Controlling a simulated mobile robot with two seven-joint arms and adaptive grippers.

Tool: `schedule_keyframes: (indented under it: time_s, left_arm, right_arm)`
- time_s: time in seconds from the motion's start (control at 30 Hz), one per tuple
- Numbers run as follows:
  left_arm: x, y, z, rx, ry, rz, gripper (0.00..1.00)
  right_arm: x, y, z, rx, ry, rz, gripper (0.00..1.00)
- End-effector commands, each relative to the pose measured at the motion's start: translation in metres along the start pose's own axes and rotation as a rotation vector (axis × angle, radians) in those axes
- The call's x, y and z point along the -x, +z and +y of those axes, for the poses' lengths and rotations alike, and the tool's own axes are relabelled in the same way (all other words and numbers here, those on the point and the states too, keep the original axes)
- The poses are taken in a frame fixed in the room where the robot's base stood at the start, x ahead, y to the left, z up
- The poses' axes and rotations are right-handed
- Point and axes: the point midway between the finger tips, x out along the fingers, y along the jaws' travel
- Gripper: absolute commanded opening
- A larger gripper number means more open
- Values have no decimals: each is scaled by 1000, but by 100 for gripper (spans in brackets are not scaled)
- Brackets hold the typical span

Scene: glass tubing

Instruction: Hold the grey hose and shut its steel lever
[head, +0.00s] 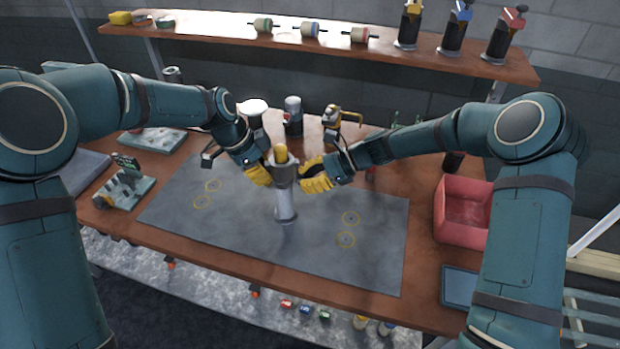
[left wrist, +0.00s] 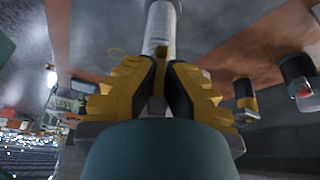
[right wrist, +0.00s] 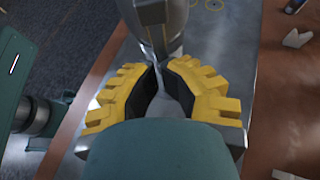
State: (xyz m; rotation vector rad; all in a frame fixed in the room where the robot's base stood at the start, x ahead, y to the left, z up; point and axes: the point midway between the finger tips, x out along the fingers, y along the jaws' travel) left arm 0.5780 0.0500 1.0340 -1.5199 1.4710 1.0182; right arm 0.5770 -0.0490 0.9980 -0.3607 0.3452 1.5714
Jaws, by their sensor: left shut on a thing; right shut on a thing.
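The grey hose (head: 285,207) stands upright on the grey mat, with a wider metal fitting (head: 283,172) and a yellow top (head: 281,153). My left gripper (head: 266,172) is at the fitting's left side; in the left wrist view (left wrist: 160,66) its yellow fingers are closed on a narrow part below the pale hose (left wrist: 160,28). My right gripper (head: 301,174) is at the fitting's right side. In the right wrist view its fingertips (right wrist: 162,66) are closed on the thin steel lever (right wrist: 157,40). The exact contact points are partly hidden by the fingers.
The grey mat (head: 240,235) is mostly clear, with yellow ring marks. A red bin (head: 462,232) stands at right, and grey trays with parts (head: 124,190) at left. Bottles and a yellow-handled valve (head: 341,114) stand behind. A shelf (head: 330,50) runs along the back.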

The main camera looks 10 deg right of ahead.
Motion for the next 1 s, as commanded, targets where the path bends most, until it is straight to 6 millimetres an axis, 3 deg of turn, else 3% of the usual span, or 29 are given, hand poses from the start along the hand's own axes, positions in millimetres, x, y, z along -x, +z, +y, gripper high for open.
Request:
schedule_keyframes:
  time_s: [0.73,0.87,1.0]
  left_arm:
    - [-1,-5,0,-5,-1,6,0]
    - [-1,-5,1,-5,0,6,0]
    - [0,-4,0,-4,-1,5,0]
  right_arm:
    - [3,17,3,4,14,-7,0]
    - [13,11,2,3,12,-6,0]
    - [35,-3,2,-1,7,0,0]
